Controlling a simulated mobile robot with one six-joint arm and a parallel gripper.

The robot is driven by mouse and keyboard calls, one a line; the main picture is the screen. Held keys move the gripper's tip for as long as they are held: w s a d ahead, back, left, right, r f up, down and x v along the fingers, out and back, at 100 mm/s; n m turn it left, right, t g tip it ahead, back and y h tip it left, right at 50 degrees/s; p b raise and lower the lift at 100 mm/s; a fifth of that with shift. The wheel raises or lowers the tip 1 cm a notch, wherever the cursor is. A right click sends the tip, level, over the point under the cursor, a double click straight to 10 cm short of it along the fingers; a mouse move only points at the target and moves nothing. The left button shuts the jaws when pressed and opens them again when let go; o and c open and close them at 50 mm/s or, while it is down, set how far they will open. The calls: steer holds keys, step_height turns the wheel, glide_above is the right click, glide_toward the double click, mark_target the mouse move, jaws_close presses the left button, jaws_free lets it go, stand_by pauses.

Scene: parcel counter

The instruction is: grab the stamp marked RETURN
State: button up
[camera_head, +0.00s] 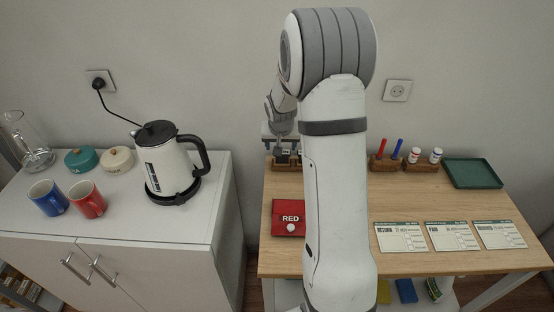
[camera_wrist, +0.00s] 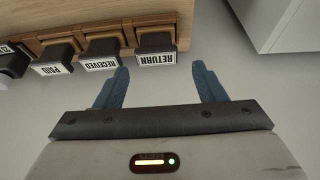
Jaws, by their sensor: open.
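In the wrist view the stamp marked RETURN (camera_wrist: 156,50) is in a wooden rack (camera_wrist: 80,20), its black-edged end with the white label facing me, label upside down. My gripper (camera_wrist: 158,84) is open and empty, one blue finger to each side of that stamp's label in the picture. The fingertips show just below the label, and I cannot tell whether they touch the stamp. The stamps marked RECEIVED (camera_wrist: 102,56) and PAID (camera_wrist: 52,60) stand to its left. In the head view my arm hides most of the rack and the stamps.
A red RED ink pad box (camera_head: 288,217) lies on the wooden counter (camera_head: 420,200). Three cards, RETURN (camera_head: 400,237), PAID (camera_head: 450,235) and one more (camera_head: 498,234), lie to the right. Markers and bottles stand behind, beside a green tray (camera_head: 472,173). A white cabinet (camera_head: 130,240) with kettle (camera_head: 168,165) is left.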

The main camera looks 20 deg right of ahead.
mark_target(282, 159)
steer(key=shift+w+d+p+x, duration=0.15)
steer(key=shift+p+x, duration=0.1)
steer(key=shift+x, duration=1.1)
steer(key=shift+w+d+p+x, duration=0.15)
steer(key=shift+d+p+x, duration=0.1)
steer(key=shift+x, duration=1.1)
steer(key=shift+r, duration=0.15)
steer(key=c, duration=0.8)
